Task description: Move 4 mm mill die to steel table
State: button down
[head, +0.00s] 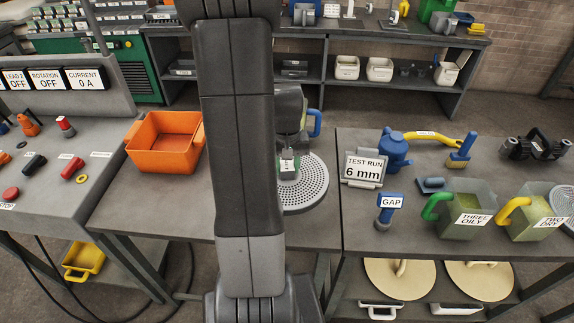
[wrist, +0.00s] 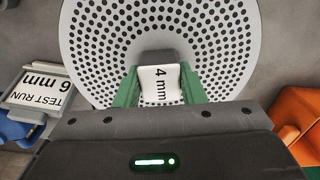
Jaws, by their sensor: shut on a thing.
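The 4 mm mill die is a pale round plate full of holes (head: 312,183), partly hidden by my arm in the head view. It fills the upper middle of the wrist view (wrist: 90,40). My gripper (wrist: 158,88) has its green fingers closed on the die's central grip, which carries a white "4 mm" label. In the head view my gripper (head: 288,165) is over the die, just right of my arm. The die is over a grey table top (head: 130,215); whether it touches the top cannot be told.
An orange bin (head: 165,140) stands left of my arm. The right table holds a "TEST RUN 6 mm" sign (head: 365,170), a GAP tool (head: 387,208), jugs (head: 470,205) and another perforated disc (head: 565,200).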

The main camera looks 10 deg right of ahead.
aim_at(287, 182)
jog(key=shift+f+b, duration=2.75)
jog(key=shift+f, duration=0.55)
jog(key=shift+f, duration=0.15)
jog(key=shift+f+b, duration=0.3)
jog(key=shift+b, duration=0.1)
jog(key=shift+f, duration=0.2)
jog(key=shift+f+b, duration=0.5)
jog(key=shift+b, duration=0.1)
jog(key=shift+f, duration=0.15)
jog(key=shift+f+b, duration=0.5)
jog(key=shift+b, duration=0.1)
jog(key=shift+f, duration=0.15)
